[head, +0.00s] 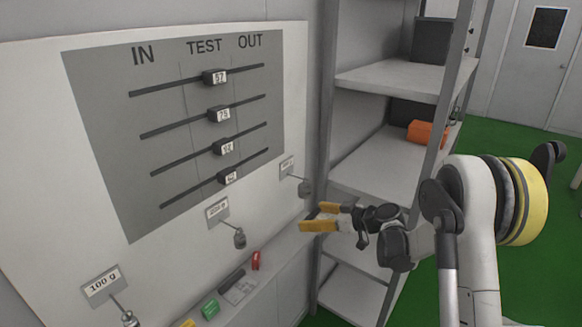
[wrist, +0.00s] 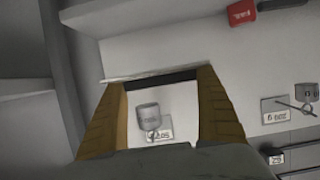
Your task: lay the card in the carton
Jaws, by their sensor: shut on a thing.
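My gripper (head: 320,217) is in front of the wall panel beside the shelf rack, its yellow fingers pointing left in the head view. In the wrist view, my gripper (wrist: 160,80) has its fingers well apart, shut on a thin dark strip (wrist: 161,79) that spans their tips. I cannot tell whether this strip is the card seen edge-on; the head view does not show it clearly. I cannot make out a carton for certain in either view.
The wall board (head: 180,130) has sliders. Several small weights hang below it, one (head: 305,188) close to my fingers. The ledge holds a red block (head: 256,260), a black one (head: 232,280) and a green one (head: 210,308). The rack (head: 400,85) holds an orange object (head: 427,132).

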